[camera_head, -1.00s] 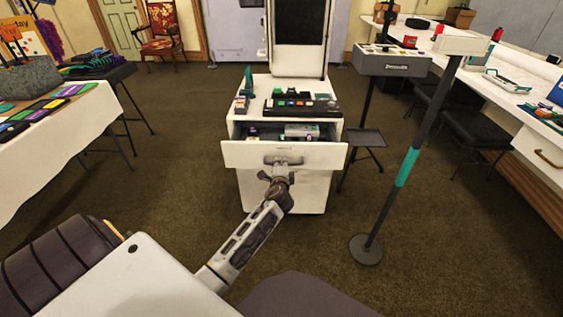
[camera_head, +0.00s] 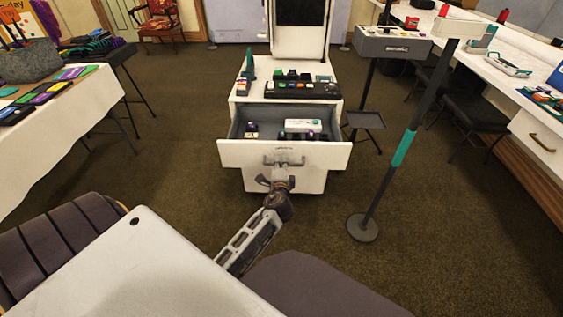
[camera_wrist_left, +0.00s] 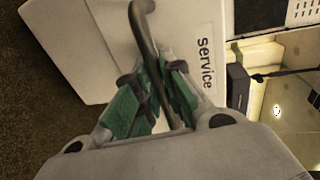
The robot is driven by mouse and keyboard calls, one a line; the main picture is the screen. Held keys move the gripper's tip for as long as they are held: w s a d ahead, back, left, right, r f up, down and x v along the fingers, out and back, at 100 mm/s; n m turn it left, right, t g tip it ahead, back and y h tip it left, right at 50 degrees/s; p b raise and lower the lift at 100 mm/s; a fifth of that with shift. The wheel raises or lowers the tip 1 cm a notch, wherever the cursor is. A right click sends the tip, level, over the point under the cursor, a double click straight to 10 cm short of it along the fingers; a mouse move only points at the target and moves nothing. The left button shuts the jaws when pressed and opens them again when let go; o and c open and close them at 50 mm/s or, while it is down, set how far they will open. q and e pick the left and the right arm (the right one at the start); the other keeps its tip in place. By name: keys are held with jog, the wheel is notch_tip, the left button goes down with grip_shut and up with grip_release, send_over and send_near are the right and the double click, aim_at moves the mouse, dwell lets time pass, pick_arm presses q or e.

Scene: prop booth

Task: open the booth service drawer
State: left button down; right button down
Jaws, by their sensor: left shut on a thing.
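The white service drawer (camera_head: 235,154) stands pulled out from the white booth cabinet (camera_head: 253,112), with its inside showing. Several small items lie in it, among them a white box (camera_head: 303,125). The bar handle (camera_head: 270,160) is on the drawer front. My left gripper (camera_head: 281,172) is at the handle. In the left wrist view, its green-padded fingers (camera_wrist_left: 152,97) are shut around the dark curved handle (camera_wrist_left: 146,40), beside the label "Service" (camera_wrist_left: 205,63). My right gripper is not in view.
A post with a round base (camera_head: 363,228) stands right of the drawer, near a small dark side shelf (camera_head: 364,119). A cloth-covered table (camera_head: 60,131) is on the left, a long white counter (camera_head: 470,72) on the right.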

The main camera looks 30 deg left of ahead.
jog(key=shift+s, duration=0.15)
pick_arm(q)
jog(key=c, duration=1.5)
grip_release()
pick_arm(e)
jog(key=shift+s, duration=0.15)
pick_arm(q)
jog(key=v, duration=0.7)
jog(key=shift+s, duration=0.2)
jog(key=shift+d+f, duration=0.15)
jog(key=shift+d, duration=0.05)
